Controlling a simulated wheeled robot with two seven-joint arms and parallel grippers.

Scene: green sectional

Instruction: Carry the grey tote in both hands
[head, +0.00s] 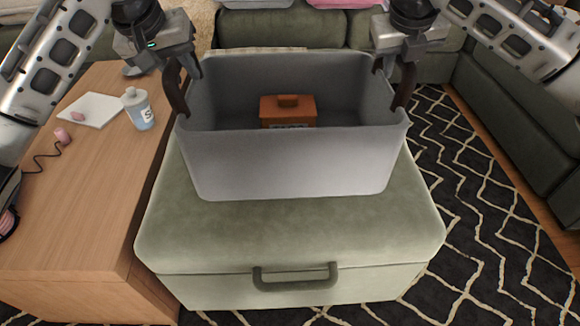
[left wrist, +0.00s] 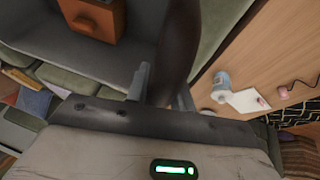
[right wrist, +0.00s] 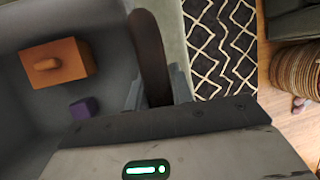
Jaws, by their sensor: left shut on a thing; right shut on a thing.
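The grey tote (head: 300,165) is over the green ottoman (head: 300,235); I cannot tell whether it touches the cushion. It looks level. An orange-brown box (head: 287,112) with a small knob lies inside, and the right wrist view also shows a small purple block (right wrist: 84,108) in the tote. My left gripper (head: 184,76) is shut on the tote's dark left handle, which fills the jaws in the left wrist view (left wrist: 165,88). My right gripper (head: 398,72) is shut on the dark right handle, seen between its fingers in the right wrist view (right wrist: 158,92).
A wooden table (head: 85,200) stands close on the left with a white bottle (head: 138,110), a white pad (head: 92,110) and a corded pink item (head: 62,135). Green sofa sections (head: 530,130) stand behind and right. Patterned rug (head: 480,230) lies open at right.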

